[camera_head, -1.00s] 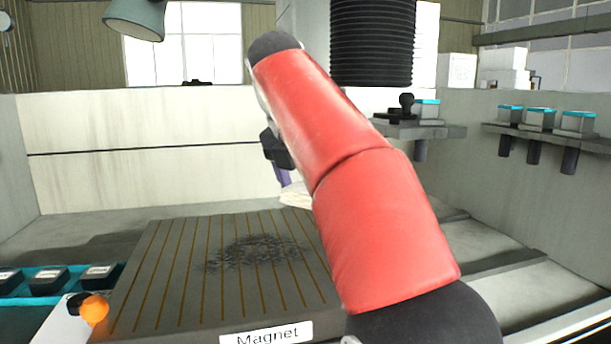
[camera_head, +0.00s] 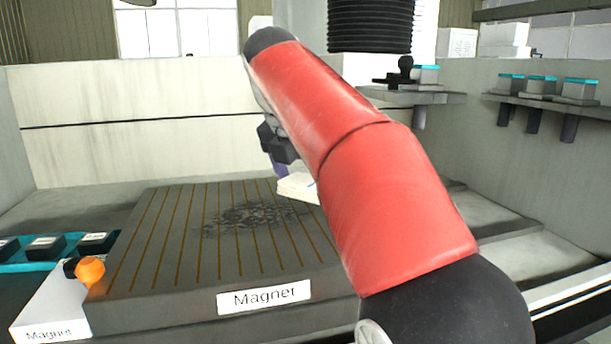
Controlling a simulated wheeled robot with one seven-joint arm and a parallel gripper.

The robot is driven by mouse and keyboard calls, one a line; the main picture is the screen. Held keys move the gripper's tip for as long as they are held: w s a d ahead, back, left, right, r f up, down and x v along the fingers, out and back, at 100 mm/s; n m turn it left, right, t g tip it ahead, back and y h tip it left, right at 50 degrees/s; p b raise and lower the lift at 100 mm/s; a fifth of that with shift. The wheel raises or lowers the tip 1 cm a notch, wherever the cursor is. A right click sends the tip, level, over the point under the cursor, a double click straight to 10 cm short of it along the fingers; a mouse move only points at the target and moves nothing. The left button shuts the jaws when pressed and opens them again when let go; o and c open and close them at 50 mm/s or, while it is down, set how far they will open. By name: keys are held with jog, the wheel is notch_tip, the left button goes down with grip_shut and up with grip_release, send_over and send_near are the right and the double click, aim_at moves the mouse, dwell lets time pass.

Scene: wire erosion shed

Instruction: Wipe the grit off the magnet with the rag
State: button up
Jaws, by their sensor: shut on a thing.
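The magnet (camera_head: 145,270) is a wide dark grey block with thin orange lines across its top and a white "Magnet" label on its front. A dark patch of grit (camera_head: 245,217) lies on the middle and right of its top. My gripper (camera_head: 281,170) is at the magnet's far right, partly hidden behind my red arm. It is shut on the pale rag (camera_head: 297,187), which is at the grit's right edge. My arm hides the rag's right side. I cannot tell whether the rag touches the magnet.
A white block with an orange knob (camera_head: 90,270) stands at the magnet's front left corner. A teal tray (camera_head: 70,256) of dark boxes is at the left. Shelves with small boxes (camera_head: 541,86) line the right wall. A black bellows column (camera_head: 369,25) hangs above.

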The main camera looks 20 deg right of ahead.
jog(key=shift+f+b, duration=0.6)
jog(key=shift+f, duration=0.35)
dwell(0.3)
